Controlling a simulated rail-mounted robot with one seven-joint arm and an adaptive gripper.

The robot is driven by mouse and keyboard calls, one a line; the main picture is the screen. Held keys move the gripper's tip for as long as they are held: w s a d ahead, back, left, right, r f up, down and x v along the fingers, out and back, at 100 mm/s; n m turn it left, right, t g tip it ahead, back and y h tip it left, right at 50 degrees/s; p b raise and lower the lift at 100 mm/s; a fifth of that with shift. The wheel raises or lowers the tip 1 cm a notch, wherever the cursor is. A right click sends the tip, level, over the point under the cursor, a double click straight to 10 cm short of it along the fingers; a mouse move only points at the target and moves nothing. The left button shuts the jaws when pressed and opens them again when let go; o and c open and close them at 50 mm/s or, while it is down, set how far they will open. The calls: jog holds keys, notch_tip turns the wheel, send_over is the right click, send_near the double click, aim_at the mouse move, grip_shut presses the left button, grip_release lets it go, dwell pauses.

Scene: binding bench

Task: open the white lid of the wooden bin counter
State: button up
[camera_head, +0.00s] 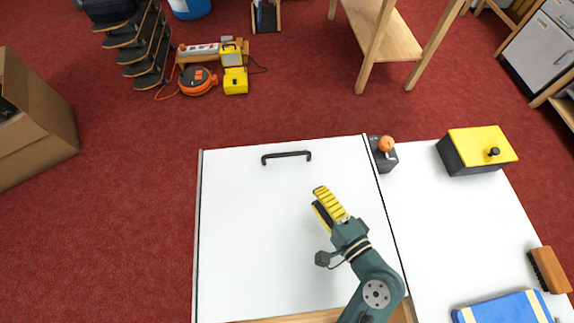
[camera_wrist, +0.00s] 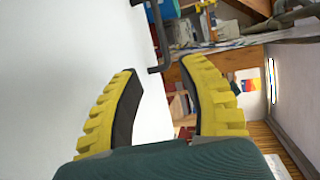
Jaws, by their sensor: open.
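The white lid (camera_head: 250,220) is a broad flat panel that appears to lie shut on the bin counter. A strip of the counter's wood (camera_head: 300,317) shows along the near edge. A black bar handle (camera_head: 287,155) sits near the lid's far edge; it also shows at the top of the wrist view (camera_wrist: 157,35). My gripper (camera_head: 325,200), with yellow ribbed fingers, is over the right half of the lid, nearer than the handle and to its right. In the wrist view my gripper (camera_wrist: 160,70) is open with nothing between the fingers, and the handle is beyond the fingertips.
Right of the lid, a white worktop (camera_head: 430,240) holds a yellow-topped black box (camera_head: 478,150), a dark device with an orange knob (camera_head: 384,152), a brush (camera_head: 549,270) and a blue item (camera_head: 505,309). Red floor lies beyond and left; a cardboard box (camera_head: 40,120) stands there.

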aim_at(287, 154)
jog(key=b+x, duration=0.4)
jog(key=x, duration=1.2)
jog(key=shift+w+a+r, duration=0.15)
jog(key=shift+w+a, duration=0.05)
jog(key=shift+a, duration=0.05)
jog(key=shift+s, duration=0.1)
grip_shut()
